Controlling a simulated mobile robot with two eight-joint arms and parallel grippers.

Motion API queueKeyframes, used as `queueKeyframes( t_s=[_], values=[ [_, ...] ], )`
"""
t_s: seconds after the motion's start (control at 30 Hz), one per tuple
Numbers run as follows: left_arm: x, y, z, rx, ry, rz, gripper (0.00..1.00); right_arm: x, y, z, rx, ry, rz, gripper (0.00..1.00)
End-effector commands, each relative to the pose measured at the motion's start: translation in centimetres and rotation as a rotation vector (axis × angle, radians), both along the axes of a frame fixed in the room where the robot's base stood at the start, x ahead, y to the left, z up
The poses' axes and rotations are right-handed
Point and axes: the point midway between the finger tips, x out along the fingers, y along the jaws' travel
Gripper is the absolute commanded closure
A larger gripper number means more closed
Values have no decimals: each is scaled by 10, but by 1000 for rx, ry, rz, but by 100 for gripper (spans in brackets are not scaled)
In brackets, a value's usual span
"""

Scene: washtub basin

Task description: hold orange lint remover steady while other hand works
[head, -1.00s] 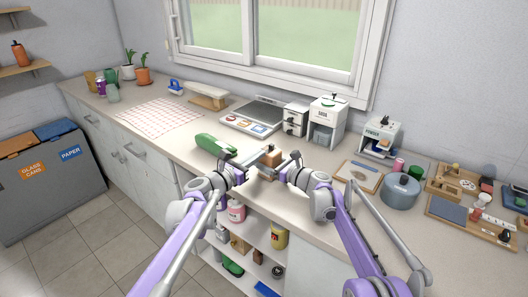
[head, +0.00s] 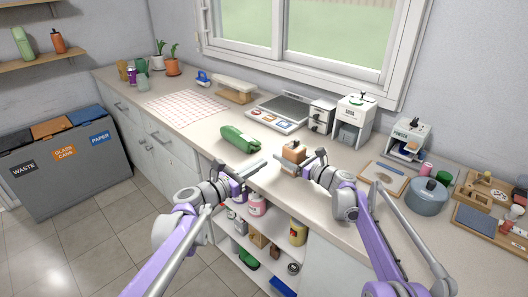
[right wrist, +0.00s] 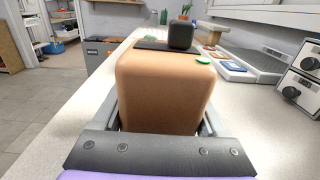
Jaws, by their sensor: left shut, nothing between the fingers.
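The orange lint remover (head: 294,150) is a tan-orange rounded block with a black knob on top, above the counter near its front edge. My right gripper (head: 291,163) is shut on it. In the right wrist view the lint remover (right wrist: 165,88) fills the space between the two fingers and stands upright, with a small green spot on top. Its underside is hidden. My left gripper (head: 256,168) is shut and empty, to the left of the lint remover and apart from it, at the counter's front edge.
A flat grey scale-like board (head: 282,113) and white dispensers (head: 353,118) stand behind. A blue-grey pot (head: 427,196) is at the right. An open shelf (head: 272,262) with containers lies below.

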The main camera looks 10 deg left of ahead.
Motion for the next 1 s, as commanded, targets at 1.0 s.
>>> queueKeyframes(
  t_s=[1.0],
  values=[
    [0, 0, 0, 0, 0, 0, 100, -65, -84, 0, -1, -1, -2, 0]
  ],
)
